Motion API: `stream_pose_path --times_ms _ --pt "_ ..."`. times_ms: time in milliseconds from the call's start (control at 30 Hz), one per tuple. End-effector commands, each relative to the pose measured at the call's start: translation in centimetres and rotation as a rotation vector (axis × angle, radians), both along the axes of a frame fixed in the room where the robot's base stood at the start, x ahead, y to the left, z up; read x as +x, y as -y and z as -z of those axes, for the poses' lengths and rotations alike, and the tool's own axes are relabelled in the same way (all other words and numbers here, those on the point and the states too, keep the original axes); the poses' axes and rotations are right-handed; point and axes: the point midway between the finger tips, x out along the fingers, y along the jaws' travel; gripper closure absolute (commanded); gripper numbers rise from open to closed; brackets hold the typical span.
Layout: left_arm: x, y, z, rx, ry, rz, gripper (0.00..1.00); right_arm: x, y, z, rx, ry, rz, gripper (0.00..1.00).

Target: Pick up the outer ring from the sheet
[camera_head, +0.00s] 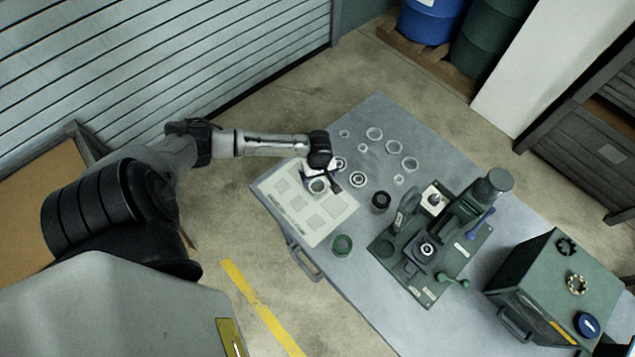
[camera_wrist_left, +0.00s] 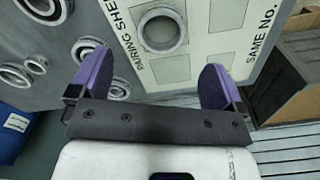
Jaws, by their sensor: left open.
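The outer ring (camera_head: 318,187) is a grey metal ring lying flat on the white pairing sheet (camera_head: 335,222). In the left wrist view the outer ring (camera_wrist_left: 161,30) sits near the top centre, on the printed sheet (camera_wrist_left: 200,68). My left gripper (camera_head: 321,181) is above the sheet, close to the ring in the head view. In the left wrist view its two purple fingers (camera_wrist_left: 150,82) are wide apart with nothing between them. The ring appears beyond the fingertips, not between them. My right gripper is not in view.
Several loose rings (camera_head: 375,134) lie on the grey table (camera_head: 385,112) beyond the sheet. A green grinder fixture (camera_head: 425,262) stands to the right. A green round part (camera_head: 342,245) and a dark cylinder (camera_head: 380,201) are near the sheet. A green box (camera_head: 540,285) is far right.

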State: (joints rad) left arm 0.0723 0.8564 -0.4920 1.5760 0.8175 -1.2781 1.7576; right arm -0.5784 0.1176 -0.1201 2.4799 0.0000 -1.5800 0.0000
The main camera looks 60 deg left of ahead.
Motion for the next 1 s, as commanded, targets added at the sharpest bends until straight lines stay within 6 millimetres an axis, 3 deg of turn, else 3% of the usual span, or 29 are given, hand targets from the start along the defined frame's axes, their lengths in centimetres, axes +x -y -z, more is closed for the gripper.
stream_pose_path --times_ms 100,367,700,1000 --pt "0.0 0.0 1.4 -0.001 0.000 -0.001 0.05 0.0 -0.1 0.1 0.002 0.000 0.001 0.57" --pt "0.0 0.0 2.7 0.000 -0.001 0.001 0.05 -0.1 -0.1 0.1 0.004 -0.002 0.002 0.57" --pt "-0.2 -0.1 6.8 0.000 -0.001 0.000 0.05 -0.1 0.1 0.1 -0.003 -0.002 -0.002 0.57" --pt "-0.2 -0.1 7.6 0.001 0.000 0.002 0.05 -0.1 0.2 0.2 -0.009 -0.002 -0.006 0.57"
